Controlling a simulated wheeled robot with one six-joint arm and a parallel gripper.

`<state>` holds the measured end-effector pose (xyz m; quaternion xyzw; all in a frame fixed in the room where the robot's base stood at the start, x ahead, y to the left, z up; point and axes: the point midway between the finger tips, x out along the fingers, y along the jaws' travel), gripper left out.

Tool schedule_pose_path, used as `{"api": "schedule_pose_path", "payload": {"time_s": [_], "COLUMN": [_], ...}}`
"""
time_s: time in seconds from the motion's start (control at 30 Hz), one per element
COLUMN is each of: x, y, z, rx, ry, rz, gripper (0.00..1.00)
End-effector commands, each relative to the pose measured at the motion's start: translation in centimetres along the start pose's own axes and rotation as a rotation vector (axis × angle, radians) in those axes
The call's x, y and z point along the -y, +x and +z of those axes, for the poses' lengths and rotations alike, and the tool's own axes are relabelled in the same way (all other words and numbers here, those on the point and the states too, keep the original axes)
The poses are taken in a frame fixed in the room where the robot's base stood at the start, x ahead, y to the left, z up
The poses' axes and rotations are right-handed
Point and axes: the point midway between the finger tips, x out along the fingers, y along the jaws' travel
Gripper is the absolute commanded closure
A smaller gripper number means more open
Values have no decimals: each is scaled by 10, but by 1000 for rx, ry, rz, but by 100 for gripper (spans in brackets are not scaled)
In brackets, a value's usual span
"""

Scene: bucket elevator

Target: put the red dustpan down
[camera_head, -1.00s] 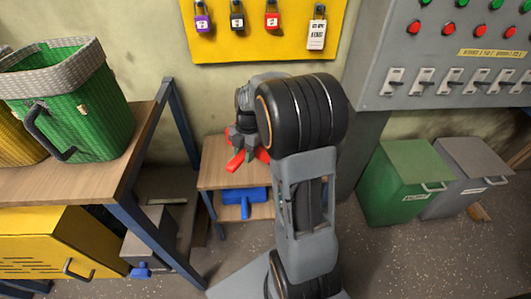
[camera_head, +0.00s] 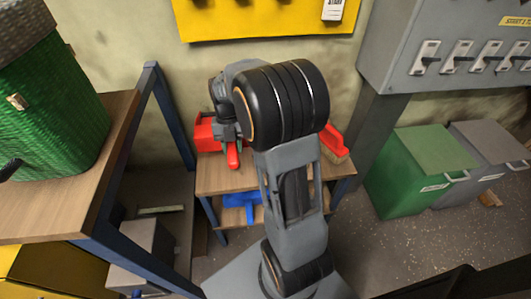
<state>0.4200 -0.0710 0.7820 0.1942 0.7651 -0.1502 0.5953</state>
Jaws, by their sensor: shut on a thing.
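The red dustpan (camera_head: 206,134) is above or at the top of a small wooden table (camera_head: 240,181), against the wall. Its red handle (camera_head: 233,155) points toward me. My gripper (camera_head: 229,131) is shut on the dustpan near the handle; the arm hides part of the grip. I cannot tell whether the dustpan touches the tabletop.
A red object with a tan lower edge (camera_head: 334,143) lies at the table's right end, partly behind my arm. A blue dustpan-like object (camera_head: 241,208) is on the lower shelf. A workbench (camera_head: 62,205) with a green basket (camera_head: 50,110) stands left; green (camera_head: 425,170) and grey bins stand right.

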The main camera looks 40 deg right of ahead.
Motion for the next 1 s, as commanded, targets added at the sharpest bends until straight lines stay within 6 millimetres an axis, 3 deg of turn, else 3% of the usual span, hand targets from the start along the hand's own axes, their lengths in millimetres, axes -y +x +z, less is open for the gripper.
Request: {"api": "schedule_pose_path", "payload": {"time_s": [0.23,0.57,0.83,1.0], "x": [6,9,8,7], "y": [41,61,98,100], "z": [12,18,27,28], "rx": [-3,-3,-3,-1], "ry": [17,22,19,17], "rz": [4,5,4,4], "gripper": [100,100,100,100]}}
